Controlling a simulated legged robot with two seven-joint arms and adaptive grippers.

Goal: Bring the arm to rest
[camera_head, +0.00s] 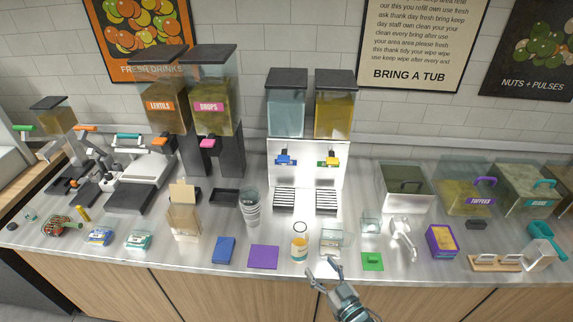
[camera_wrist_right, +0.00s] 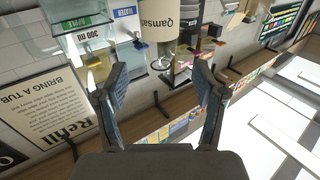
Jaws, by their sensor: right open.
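My right gripper (camera_head: 323,270) is at the front edge of the counter in the head view, with its fingers spread apart and nothing between them. It also shows in the right wrist view (camera_wrist_right: 160,75), open and empty. Its fingers appear in front of the counter edge, close to a jar with orange contents (camera_head: 299,246) and a small clear container (camera_head: 332,242); I cannot tell the exact gap. My left gripper is in neither view.
The steel counter (camera_head: 190,258) carries a two-tap drink dispenser (camera_head: 305,165), stacked cups (camera_head: 251,208), a purple mat (camera_head: 263,257), a green card (camera_head: 372,261), a white scoop-like object (camera_head: 403,238) and lidded bins (camera_head: 405,187). Wooden cabinet fronts (camera_head: 225,292) are below.

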